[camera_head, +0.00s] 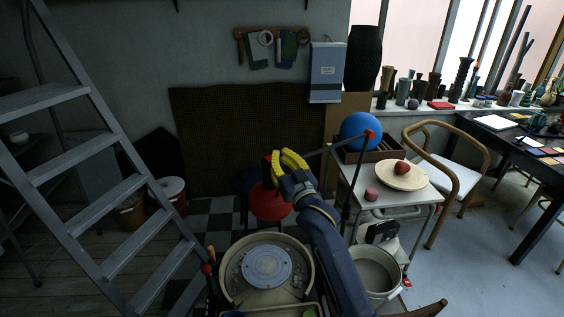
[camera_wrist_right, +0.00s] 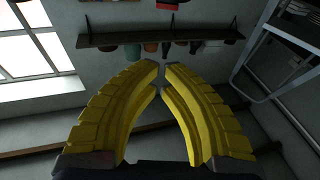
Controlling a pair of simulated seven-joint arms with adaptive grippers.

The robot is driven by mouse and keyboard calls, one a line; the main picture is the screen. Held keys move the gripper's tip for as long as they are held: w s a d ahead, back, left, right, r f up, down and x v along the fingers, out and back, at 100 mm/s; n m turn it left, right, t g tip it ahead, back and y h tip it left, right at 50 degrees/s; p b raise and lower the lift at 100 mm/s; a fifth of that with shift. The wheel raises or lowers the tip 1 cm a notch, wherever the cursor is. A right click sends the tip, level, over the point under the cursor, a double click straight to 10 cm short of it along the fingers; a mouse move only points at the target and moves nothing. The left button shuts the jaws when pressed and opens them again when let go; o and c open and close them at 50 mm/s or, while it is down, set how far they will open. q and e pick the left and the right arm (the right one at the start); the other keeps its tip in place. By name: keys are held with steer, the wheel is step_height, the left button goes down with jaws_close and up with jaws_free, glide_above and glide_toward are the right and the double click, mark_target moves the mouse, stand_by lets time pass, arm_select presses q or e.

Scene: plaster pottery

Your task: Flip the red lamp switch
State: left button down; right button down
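My right gripper (camera_head: 280,158) has yellow ribbed fingers and is raised above a red stool. In the right wrist view its fingers (camera_wrist_right: 161,68) curve in until the tips nearly meet, with nothing held between them. A thin dark lamp arm (camera_head: 346,143) runs from near the gripper to a red joint (camera_head: 370,134) on a slanting pole. A small red part (camera_head: 267,160) shows just left of the fingers; I cannot tell whether it is the lamp switch or whether the gripper touches it. No switch shows clearly in the right wrist view. My left gripper is out of view.
A potter's wheel (camera_head: 305,266) stands in front and the red stool (camera_head: 270,203) behind it. A white side table (camera_head: 425,194) holds a wooden plate (camera_head: 418,181); a blue ball (camera_head: 358,126) is behind. A stepladder (camera_head: 88,165) fills the left. A shelf (camera_wrist_right: 110,39) shows in the wrist view.

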steer(key=r, duration=0.1)
glide_above(270, 159)
steer(key=v, duration=0.2)
steer(key=shift+s+d+r, duration=0.1)
steer(key=shift+d+r, duration=0.05)
steer(key=shift+r, duration=0.25)
steer(key=shift+f, duration=1.95)
